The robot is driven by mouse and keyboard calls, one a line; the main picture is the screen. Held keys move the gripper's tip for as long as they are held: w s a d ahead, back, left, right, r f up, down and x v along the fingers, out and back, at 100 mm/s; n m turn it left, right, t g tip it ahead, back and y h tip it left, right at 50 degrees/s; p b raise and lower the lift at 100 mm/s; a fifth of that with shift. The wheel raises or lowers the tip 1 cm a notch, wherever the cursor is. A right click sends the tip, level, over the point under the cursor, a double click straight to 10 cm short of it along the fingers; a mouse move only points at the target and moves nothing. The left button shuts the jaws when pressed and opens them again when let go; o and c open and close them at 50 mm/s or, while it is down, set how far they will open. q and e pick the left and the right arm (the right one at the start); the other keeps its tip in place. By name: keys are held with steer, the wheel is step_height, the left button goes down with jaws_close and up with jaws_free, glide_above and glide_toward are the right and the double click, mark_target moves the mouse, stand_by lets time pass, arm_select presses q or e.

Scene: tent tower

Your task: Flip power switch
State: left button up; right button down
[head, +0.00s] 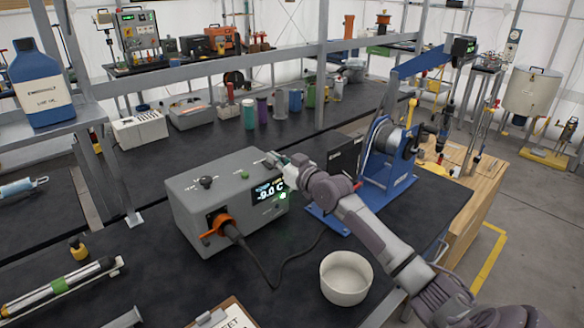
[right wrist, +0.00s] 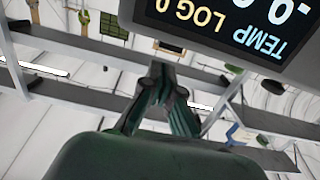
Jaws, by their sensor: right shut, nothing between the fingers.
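A grey control box (head: 225,198) stands on the black bench, with a lit display (head: 268,191) reading about -9.0 C. Its top carries a black knob (head: 205,182) and a small green button (head: 244,174). My right gripper (head: 272,160) is shut and empty at the box's top right edge, above the display. Whether it touches a switch there cannot be told; the gripper covers that spot. In the right wrist view the shut fingers (right wrist: 165,85) are beside the upside-down display (right wrist: 235,22), and no switch shows. My left gripper is not in view.
An orange plug (head: 217,224) with a black cable is in the box's front. A white bowl (head: 346,277) stands at front right, and a blue-framed machine (head: 377,165) is right of the box. Tubes (head: 62,287) lie at left.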

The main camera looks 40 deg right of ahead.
step_height(320, 180, up, 3)
steer(key=shift+w+f+p, duration=0.1)
steer(key=shift+f+p, duration=0.1)
steer(key=shift+p, duration=0.4)
arm_select(q)
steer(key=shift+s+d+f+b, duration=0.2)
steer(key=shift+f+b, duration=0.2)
steer(key=shift+b, duration=1.2)
arm_select(e)
steer(key=s+f, duration=0.3)
steer(key=s, duration=0.7)
steer(key=shift+d, duration=0.4)
steer(key=shift+w, duration=0.1)
